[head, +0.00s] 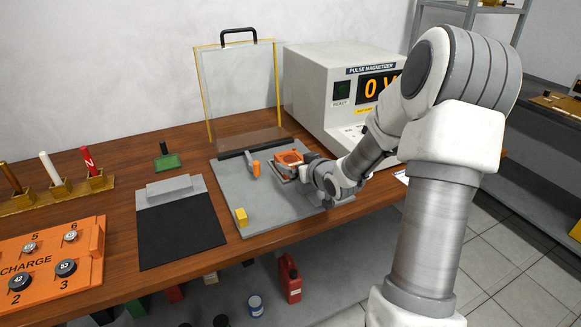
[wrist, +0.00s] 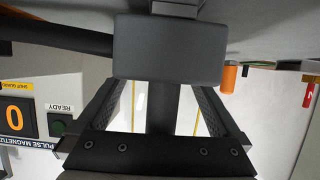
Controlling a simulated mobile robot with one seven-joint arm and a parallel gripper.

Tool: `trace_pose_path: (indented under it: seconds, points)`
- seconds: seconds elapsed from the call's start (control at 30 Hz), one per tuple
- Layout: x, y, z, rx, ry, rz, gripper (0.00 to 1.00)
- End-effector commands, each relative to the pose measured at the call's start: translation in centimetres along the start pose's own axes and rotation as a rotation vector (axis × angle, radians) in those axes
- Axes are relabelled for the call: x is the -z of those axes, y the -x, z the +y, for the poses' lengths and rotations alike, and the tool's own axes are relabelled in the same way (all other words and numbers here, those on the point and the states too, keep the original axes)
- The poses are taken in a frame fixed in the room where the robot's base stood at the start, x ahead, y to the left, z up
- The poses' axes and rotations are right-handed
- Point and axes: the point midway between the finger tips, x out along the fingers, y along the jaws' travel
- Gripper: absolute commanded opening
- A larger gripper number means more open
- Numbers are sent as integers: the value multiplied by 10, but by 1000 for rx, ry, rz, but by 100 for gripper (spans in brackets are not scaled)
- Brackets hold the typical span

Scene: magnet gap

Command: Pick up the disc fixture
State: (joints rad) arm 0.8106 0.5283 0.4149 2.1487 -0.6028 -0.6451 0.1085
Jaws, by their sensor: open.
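An orange block-like piece (head: 289,157), which may be the disc fixture, sits on the grey plate in front of the magnetizer. My gripper (head: 303,168) is low at its right side and reaches towards it; its fingers are largely hidden in the head view. In the wrist view my gripper (wrist: 160,92) is open, with a finger at either side. A dark grey block (wrist: 168,45) is close ahead of the fingertips and hides what is behind it. I cannot tell whether it belongs to the fixture or touches the fingers.
The pulse magnetizer (head: 335,88) reads 0 V behind the plate (head: 285,205). A clear guard (head: 238,95) stands upright at the back. An orange-handled piece (head: 256,168) and a yellow block (head: 241,217) are nearby. A black mat (head: 180,235) and an orange charge rack (head: 85,248) are left.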

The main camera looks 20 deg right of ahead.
Motion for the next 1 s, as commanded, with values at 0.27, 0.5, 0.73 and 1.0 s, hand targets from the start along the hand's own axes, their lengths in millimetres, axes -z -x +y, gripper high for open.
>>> trace_pose_path:
  seconds: [0.27, 0.5, 0.73, 1.0]
  points:
    - [0, 1, 0, 0, 0, 0, 68]
    - [0, 1, 0, 0, 0, 0, 24]
    - [2, 1, 0, 0, 2, 5, 0]
    - [5, 2, 0, -1, 2, 5, 0]
